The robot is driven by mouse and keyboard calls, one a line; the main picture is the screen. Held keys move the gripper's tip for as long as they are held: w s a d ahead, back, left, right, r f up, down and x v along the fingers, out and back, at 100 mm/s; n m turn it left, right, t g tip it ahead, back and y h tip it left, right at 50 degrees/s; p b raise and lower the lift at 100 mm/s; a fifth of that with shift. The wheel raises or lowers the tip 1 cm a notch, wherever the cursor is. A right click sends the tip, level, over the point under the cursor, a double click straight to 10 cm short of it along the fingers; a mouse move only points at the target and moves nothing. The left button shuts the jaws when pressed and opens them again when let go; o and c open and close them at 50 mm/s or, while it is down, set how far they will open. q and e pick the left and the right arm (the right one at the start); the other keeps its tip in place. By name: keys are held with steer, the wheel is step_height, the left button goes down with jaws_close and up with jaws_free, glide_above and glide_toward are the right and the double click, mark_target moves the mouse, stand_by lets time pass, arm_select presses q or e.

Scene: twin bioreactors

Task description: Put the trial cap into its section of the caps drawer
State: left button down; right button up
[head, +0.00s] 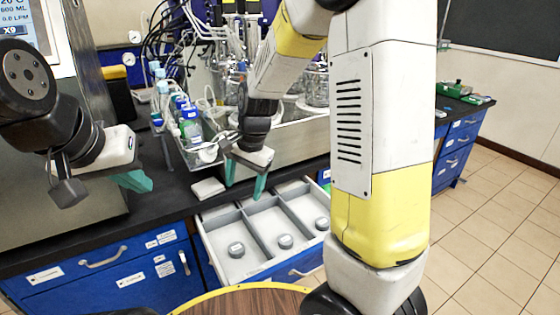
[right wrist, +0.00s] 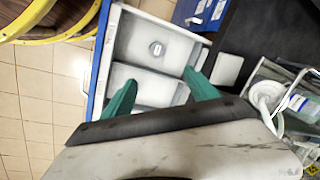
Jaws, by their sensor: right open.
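The open caps drawer (head: 268,222) has three visible sections side by side. A round grey cap lies in each: left (head: 236,249), middle (head: 285,241) and right (head: 322,223). I cannot tell which, if any, is the trial cap; labels are too small to read. My right gripper (head: 245,186) is open and empty above the drawer's back edge. In the right wrist view, its teal fingers (right wrist: 160,80) spread over the drawer (right wrist: 130,40); one cap (right wrist: 155,48) shows in a section beyond the fingertips. My left gripper (head: 136,181) hangs at the left over the counter, its opening unclear.
A white pad (head: 208,188) lies on the black counter (head: 180,207) behind the drawer. A metal tray with bottles (head: 190,122) and tubing stands behind it. A round wooden top with a yellow rim (head: 245,300) is in front. Tiled floor lies at right.

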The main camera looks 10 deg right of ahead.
steer(key=s+d+r+n+t, duration=0.2)
steer(key=s+d+r+n, duration=0.2)
steer(key=s+r, duration=0.4)
steer(key=s+d+r+n+t, duration=0.2)
steer(key=s+d+r+n, duration=0.2)
steer(key=s+r, duration=0.3)
steer(key=shift+s+d+r+t, duration=0.35)
steer(key=shift+s+d+t, duration=0.05)
steer(key=shift+s+d, duration=0.5)
